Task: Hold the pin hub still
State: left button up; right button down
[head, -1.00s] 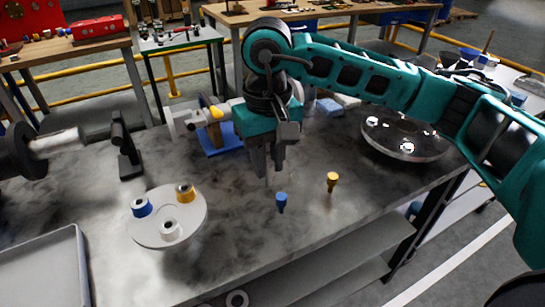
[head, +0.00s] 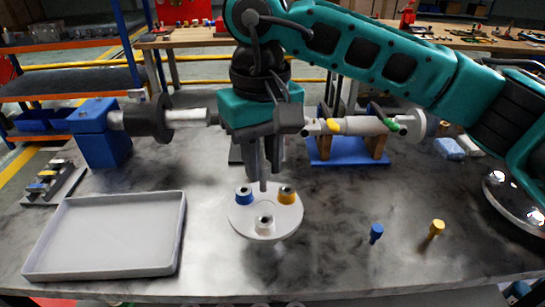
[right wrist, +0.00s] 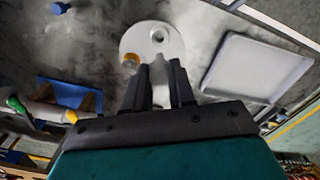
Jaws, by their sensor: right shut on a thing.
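The pin hub (head: 287,216) is a round white disc on the table. My right gripper (head: 263,172) points down over the back part of the disc, shut on a thin grey pin (head: 263,185). Whether the pin touches the disc I cannot tell. In the right wrist view the hub (right wrist: 139,38) lies just beyond my fingers. A loose blue pin (head: 376,233) and a loose yellow pin (head: 437,229) stand to the right. My left gripper is not in view.
An empty grey tray (head: 105,277) lies left of the hub. Behind are a blue block with a grey shaft (head: 103,140) and a blue stand with a roller (head: 348,158). A shiny round plate (head: 515,205) is at the right. The table right of the hub is mostly clear.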

jog(key=shift+f, duration=1.25)
